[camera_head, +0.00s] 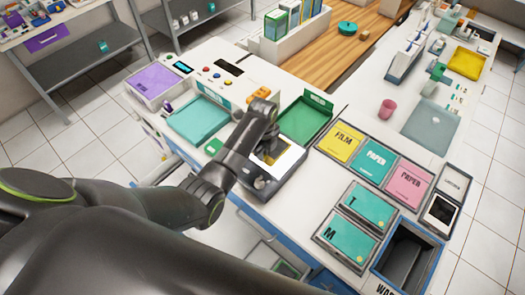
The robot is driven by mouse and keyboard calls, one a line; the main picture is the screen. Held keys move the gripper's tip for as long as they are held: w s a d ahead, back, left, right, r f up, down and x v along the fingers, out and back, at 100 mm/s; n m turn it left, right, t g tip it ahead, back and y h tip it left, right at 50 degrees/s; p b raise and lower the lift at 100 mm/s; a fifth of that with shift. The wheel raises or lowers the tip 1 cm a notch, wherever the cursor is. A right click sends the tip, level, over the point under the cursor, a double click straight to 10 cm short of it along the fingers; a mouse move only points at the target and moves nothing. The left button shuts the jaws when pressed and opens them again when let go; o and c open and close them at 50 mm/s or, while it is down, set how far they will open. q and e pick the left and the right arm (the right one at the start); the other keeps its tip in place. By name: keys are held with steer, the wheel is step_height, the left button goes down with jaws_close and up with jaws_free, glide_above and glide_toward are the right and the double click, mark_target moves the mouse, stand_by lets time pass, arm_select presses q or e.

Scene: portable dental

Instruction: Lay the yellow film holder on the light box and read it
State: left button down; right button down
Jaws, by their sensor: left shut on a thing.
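The light box (290,160) is a dark-framed unit with a bright white panel, near the middle of the counter. My left gripper (268,142) reaches down over the panel's far left part, its wrist hiding some of it. It is shut on the yellow film holder (268,147), of which only a small yellow part shows at the fingertips. I cannot tell whether the holder touches the panel. My right gripper is not in view.
A green tray (317,111) stands right behind the light box, and a teal tray (190,125) to its left. An orange item (262,93) lies behind my wrist. Labelled FILM (342,142) and PAPER bins stand to the right. A dark waste bin (388,275) is at the front right.

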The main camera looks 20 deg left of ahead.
arm_select(q)
steer(key=shift+f, duration=0.1)
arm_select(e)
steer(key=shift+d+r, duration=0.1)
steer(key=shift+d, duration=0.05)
arm_select(q)
steer(key=c, duration=1.3)
jaws_free()
steer(key=shift+c, duration=0.2)
